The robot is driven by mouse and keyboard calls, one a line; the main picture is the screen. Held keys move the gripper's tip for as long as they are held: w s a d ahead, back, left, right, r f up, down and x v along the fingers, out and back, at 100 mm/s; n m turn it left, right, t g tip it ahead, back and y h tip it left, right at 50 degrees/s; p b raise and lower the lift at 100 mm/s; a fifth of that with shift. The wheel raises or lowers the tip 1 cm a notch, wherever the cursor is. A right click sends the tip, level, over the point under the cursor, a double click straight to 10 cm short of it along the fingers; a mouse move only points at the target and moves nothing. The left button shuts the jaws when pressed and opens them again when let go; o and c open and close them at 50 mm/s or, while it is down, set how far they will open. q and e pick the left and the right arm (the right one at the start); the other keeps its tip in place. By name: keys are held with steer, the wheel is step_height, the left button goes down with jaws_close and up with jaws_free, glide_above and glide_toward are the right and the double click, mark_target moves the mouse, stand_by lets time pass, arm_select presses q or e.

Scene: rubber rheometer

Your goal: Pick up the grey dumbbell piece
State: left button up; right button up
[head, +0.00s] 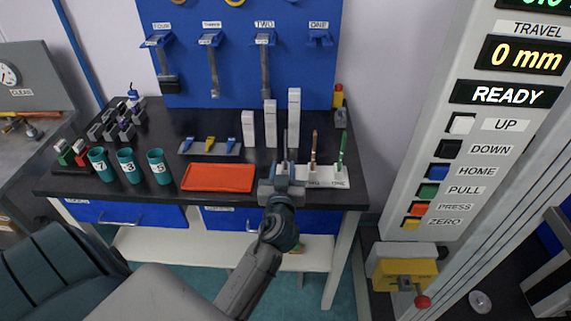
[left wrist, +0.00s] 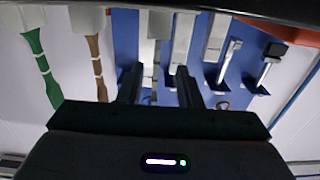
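My left gripper (head: 281,170) is at this piece.
White upright blocks (head: 270,124) stand close behind the gripper. An orange tray (head: 218,178) and numbered teal cups (head: 127,166) lie to the left. A blue board (head: 240,60) with hanging clamps is behind. The machine's control column (head: 465,150) is at the right.

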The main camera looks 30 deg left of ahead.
mark_target(285, 165)
arm_select(q)
steer(key=p+x, duration=0.1)
steer(key=x, duration=0.1)
steer(key=p+x, duration=0.1)
steer(key=x, duration=0.1)
steer(key=shift+w+r, duration=0.15)
steer(key=shift+w, duration=0.2)
steer(key=shift+w+a, duration=0.1)
steer(key=shift+w, duration=0.1)
steer(key=shift+c, duration=0.6)
jaws_close()
